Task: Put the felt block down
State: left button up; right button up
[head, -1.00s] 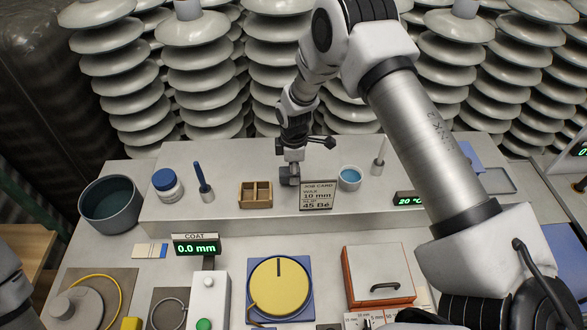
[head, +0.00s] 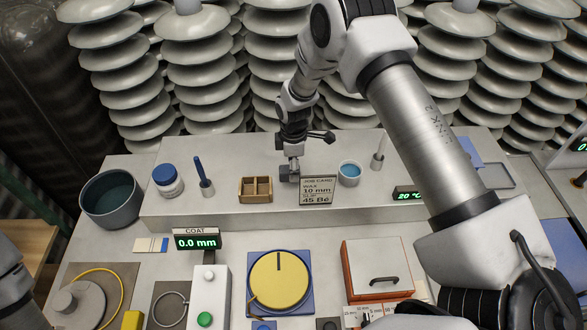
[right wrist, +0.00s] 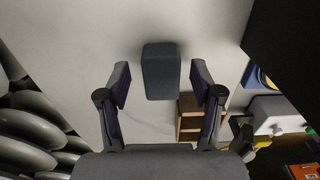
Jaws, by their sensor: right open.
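The felt block (head: 286,173) is a small dark grey block on the pale raised shelf, just left of and behind the job card (head: 318,190). My right gripper (head: 291,158) is right by it, pointing down to the shelf. In the right wrist view the block (right wrist: 161,72) shows between and beyond the two fingertips, with a gap on each side. The right gripper (right wrist: 160,84) is open and does not grip the block. My left gripper is not visible.
A wooden divided box (head: 256,190) stands close left of the block. A blue-filled cup (head: 350,174) is right of the job card. Farther left are a brush holder (head: 206,188), a blue-lidded jar (head: 168,181) and a large bowl (head: 111,203). Insulator stacks (head: 205,80) rise behind the shelf.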

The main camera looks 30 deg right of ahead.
notch_tip(320, 180, up, 11)
jog(key=b, duration=0.3)
